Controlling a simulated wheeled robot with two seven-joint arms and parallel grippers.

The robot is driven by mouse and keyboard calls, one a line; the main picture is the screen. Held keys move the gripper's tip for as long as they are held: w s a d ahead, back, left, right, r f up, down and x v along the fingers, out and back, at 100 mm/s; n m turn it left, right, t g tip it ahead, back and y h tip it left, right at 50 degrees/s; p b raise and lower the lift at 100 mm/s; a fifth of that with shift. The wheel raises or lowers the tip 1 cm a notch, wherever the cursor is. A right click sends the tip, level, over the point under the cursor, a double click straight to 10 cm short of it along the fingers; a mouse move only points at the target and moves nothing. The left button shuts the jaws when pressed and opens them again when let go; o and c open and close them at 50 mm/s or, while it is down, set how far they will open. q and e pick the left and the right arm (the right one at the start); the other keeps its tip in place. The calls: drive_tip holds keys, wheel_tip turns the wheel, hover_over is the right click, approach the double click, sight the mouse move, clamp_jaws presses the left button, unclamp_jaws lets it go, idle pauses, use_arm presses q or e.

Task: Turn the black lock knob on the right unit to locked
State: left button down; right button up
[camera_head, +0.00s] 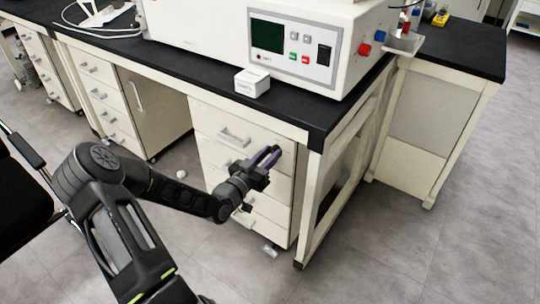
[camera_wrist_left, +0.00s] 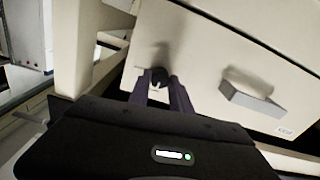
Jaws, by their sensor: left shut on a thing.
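The black lock knob (camera_wrist_left: 158,76) is a small dark round piece on the cream front of the right drawer unit (camera_head: 215,122), near the top drawer's upper right corner. My left gripper (camera_head: 273,153) reaches this corner from the front, and its purple-grey fingers are shut on the knob. In the left wrist view, the fingertips (camera_wrist_left: 160,84) are on both sides of the knob, with a small light mark between them. In the head view the fingers hide the knob. How far the knob is turned cannot be told. My right gripper is not in view.
The top drawer's handle (camera_head: 235,137) also shows in the left wrist view (camera_wrist_left: 250,98). A black benchtop (camera_head: 180,75) overhangs the drawers, with a white machine (camera_head: 210,25) and small white box (camera_head: 252,82) on it. A table leg (camera_head: 312,205) stands just right of the gripper.

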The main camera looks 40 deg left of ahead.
use_arm(q)
drive_tip(key=shift+d+m+b, duration=0.1)
drive_tip(key=shift+m+b, duration=8.5)
drive_tip(key=shift+b, duration=1.35)
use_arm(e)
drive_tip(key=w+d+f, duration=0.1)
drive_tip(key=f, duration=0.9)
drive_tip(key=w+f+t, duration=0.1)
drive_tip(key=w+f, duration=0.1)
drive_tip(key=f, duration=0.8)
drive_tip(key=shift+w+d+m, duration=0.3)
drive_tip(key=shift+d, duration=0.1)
use_arm(q)
drive_tip(key=c, duration=1.2)
unclamp_jaws()
drive_tip(key=shift+o, duration=0.2)
